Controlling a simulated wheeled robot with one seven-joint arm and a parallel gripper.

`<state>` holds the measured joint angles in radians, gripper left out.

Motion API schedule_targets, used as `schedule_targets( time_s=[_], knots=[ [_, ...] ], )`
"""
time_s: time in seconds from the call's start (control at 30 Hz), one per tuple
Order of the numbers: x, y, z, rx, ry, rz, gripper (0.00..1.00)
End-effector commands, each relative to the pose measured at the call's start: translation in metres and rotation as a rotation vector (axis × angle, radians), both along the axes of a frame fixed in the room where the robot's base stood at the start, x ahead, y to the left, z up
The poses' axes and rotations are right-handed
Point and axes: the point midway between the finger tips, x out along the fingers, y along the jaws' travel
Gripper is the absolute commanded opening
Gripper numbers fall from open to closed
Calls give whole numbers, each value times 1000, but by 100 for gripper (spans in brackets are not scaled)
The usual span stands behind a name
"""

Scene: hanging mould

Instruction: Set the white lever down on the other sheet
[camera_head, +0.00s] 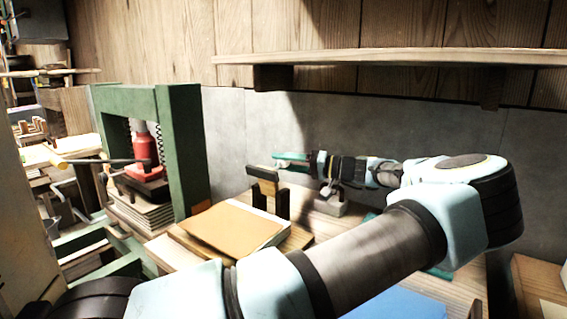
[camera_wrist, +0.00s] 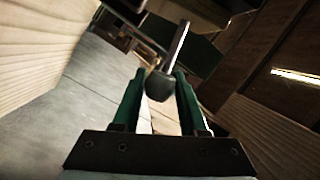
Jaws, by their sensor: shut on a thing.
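My gripper (camera_head: 284,160) reaches out over the back of the bench, with its green fingers pointing left. In the wrist view, my gripper (camera_wrist: 160,84) is shut on the dark rounded end of a pale, slim bar. I take this bar to be the white lever (camera_wrist: 177,45); it stretches away beyond the fingertips. In the head view the lever is too small to make out.
A small grey block (camera_head: 330,205) sits under my wrist. A green press frame (camera_head: 184,150) with a red jack (camera_head: 144,150) stands left. A wooden shelf (camera_head: 400,57) runs above.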

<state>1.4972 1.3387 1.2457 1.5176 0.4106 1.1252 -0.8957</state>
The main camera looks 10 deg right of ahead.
Motion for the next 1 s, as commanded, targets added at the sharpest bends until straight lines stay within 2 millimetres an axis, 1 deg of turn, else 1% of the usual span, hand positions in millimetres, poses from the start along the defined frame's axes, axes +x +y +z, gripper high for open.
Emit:
schedule_targets(
  time_s=[0.57, 0.77, 1.0],
  knots=[
    [-2, 1, 1, -18, -16, -1, 0],
    [-6, 5, 4, -83, -79, -1, 0],
    [-18, 17, 11, -227, -213, 0, 0]
  ],
)
